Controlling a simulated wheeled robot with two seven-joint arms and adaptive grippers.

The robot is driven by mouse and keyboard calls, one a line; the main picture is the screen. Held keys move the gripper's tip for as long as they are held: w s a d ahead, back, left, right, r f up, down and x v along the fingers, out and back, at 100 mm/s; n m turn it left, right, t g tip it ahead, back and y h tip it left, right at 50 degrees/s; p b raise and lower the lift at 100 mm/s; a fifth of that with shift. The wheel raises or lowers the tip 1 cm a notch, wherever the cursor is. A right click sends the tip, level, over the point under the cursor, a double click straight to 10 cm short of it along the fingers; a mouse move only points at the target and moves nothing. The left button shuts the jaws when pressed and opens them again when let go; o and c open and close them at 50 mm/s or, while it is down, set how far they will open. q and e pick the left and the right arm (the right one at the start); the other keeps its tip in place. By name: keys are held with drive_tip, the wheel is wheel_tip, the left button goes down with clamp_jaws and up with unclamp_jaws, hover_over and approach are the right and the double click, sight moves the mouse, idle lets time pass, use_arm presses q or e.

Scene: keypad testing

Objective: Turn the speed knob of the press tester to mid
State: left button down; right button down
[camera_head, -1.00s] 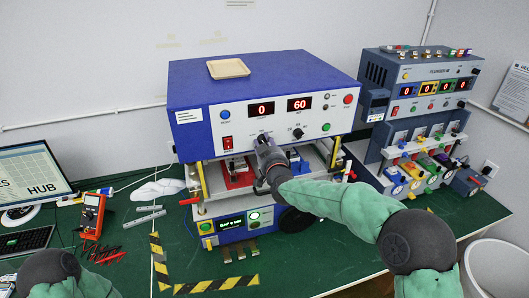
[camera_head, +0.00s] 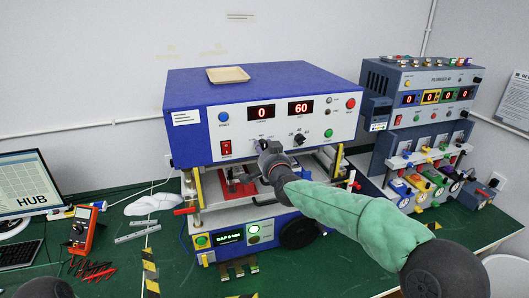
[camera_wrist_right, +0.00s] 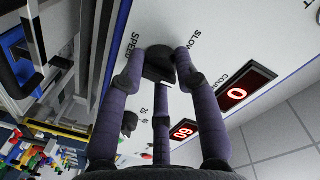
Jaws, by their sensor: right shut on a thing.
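The press tester (camera_head: 190,92) is a blue box with a white front panel, with red displays reading 0 and 60. My right gripper (camera_head: 264,150) is at the lower middle of that panel and hides the speed knob in the head view. In the right wrist view, the dark speed knob (camera_wrist_right: 158,66) sits between the fingertips of my right gripper (camera_wrist_right: 160,70), beside the printed words SPEED and SLOW. The fingers are shut on it. Which way its pointer faces is not clear.
A second black knob (camera_head: 299,140) and a green button (camera_head: 328,133) are right of my gripper. A red rocker switch (camera_head: 226,148) is to the left. A plunger tester (camera_head: 430,75) stands at the right, and a multimeter (camera_head: 85,228) lies at the left.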

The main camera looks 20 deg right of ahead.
drive_tip(key=shift+d+r, duration=0.2)
drive_tip(key=shift+r, duration=0.35)
drive_tip(key=c, duration=1.1)
unclamp_jaws()
drive_tip(key=shift+o, duration=0.9)
drive_tip(key=shift+f, duration=0.25)
drive_tip(key=shift+a+f, duration=0.1)
drive_tip(key=s, duration=1.2)
drive_tip(key=shift+r, duration=0.4)
